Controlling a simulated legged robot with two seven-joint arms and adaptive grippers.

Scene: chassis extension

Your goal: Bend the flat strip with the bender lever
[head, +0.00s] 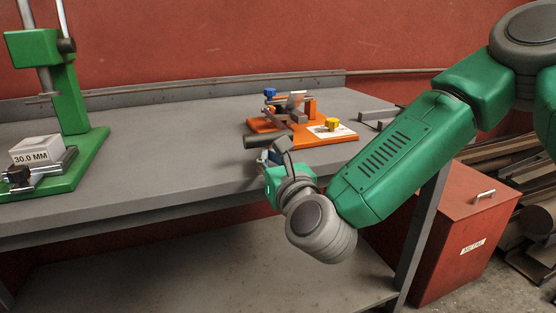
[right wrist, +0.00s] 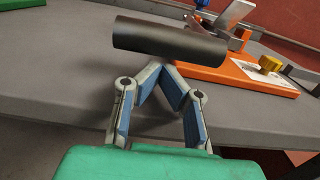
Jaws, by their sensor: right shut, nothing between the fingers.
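The bender (head: 303,137) has an orange base and stands on the grey bench; part of it shows at the top right of the right wrist view (right wrist: 230,72). It carries a blue knob, a yellow knob and a light grey metal piece (head: 296,101), perhaps the flat strip. The bender lever's dark cylindrical grip (head: 260,141) sticks out toward the bench front; it lies across the right wrist view (right wrist: 170,40). My right gripper (head: 273,154) is shut and empty, its fingertips (right wrist: 160,67) close by the grip; I cannot tell whether they touch. My left gripper is out of view.
A green press (head: 75,130) with a white block (head: 36,149) marked 30.0 MM stands on the left of the bench (head: 180,150). A red metal bin (head: 460,235) stands at the right below the bench. The bench middle is clear.

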